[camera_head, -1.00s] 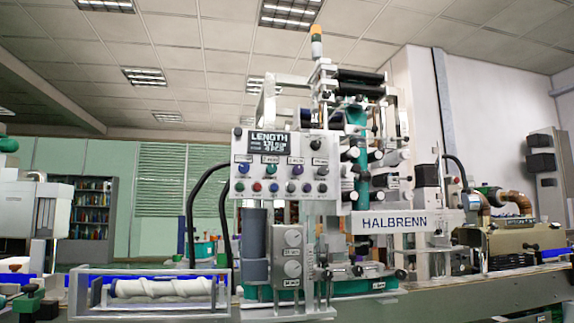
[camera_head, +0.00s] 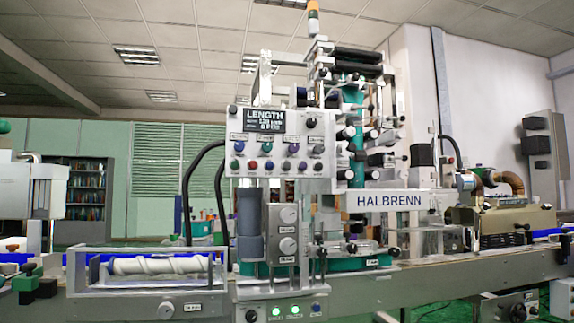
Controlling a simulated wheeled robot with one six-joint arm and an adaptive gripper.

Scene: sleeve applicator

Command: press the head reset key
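The sleeve applicator's control panel (camera_head: 279,142) faces me left of the picture's middle. It has a dark display (camera_head: 267,120) reading LENGTH and two rows of coloured buttons and knobs, including a red button (camera_head: 253,165). The small labels are too blurred to read, so I cannot tell which is the head reset key. A lower panel (camera_head: 283,311) at the bottom edge has two lit green buttons (camera_head: 285,311), a blue one (camera_head: 316,307) and a black knob (camera_head: 251,316). My gripper is not in view.
A guarded roller (camera_head: 158,265) stands left of the machine, with a knob (camera_head: 166,310) below. A conveyor (camera_head: 480,269) runs to the right past a brown-beige unit (camera_head: 515,222). Black cables (camera_head: 188,195) arch beside the panel.

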